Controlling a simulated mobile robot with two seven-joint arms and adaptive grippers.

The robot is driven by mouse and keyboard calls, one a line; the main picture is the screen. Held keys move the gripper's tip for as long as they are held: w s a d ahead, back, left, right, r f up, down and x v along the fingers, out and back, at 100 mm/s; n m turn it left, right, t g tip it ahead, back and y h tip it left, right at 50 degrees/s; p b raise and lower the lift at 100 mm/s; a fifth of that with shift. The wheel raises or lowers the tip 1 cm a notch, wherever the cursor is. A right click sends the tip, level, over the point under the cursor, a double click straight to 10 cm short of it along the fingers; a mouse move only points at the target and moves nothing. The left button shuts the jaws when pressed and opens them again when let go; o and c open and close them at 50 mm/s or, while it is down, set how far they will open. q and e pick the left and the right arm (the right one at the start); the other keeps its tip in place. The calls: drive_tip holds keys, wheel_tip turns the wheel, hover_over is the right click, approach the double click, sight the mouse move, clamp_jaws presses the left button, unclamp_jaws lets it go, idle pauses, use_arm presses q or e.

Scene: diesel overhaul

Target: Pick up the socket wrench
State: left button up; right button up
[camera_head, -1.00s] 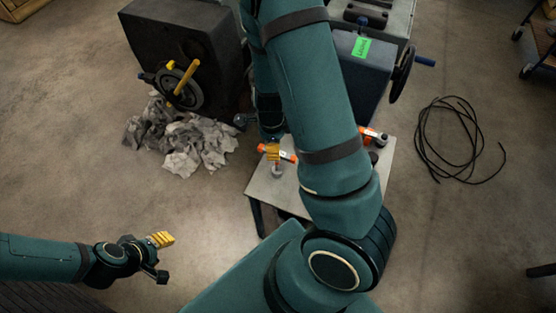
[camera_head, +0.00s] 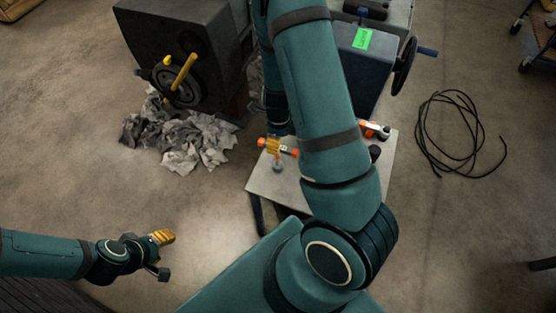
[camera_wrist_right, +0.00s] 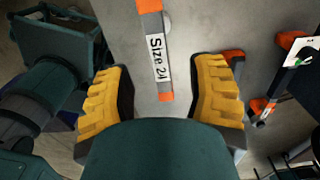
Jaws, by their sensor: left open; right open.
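A tool with orange ends and a white label reading "Size 2" plus an unclear digit, seemingly the socket wrench (camera_wrist_right: 155,47), lies over the grey table top in the right wrist view. It also shows in the head view (camera_head: 289,150), partly hidden by my right gripper (camera_head: 273,147). In the wrist view my right gripper (camera_wrist_right: 164,70) is open, with yellow fingers on either side of the tool and gaps on both sides. My left gripper (camera_head: 165,255) is open and empty over the floor at the lower left.
The small table (camera_head: 270,185) holds another orange-and-white tool (camera_head: 375,130) at its right edge. Crumpled rags (camera_head: 185,142) lie by a dark machine block (camera_head: 180,45) with a wheel. A coiled black cable (camera_head: 455,135) lies on the floor at right.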

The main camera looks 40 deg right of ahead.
drive_tip(key=b, duration=0.2)
hover_over(278, 158)
drive_tip(key=f, duration=0.4)
drive_tip(key=shift+w+d+f, duration=0.25)
drive_tip(key=shift+f, duration=0.15)
drive_tip(key=shift+p, duration=0.3)
drive_tip(key=shift+r, duration=0.1)
clamp_jaws()
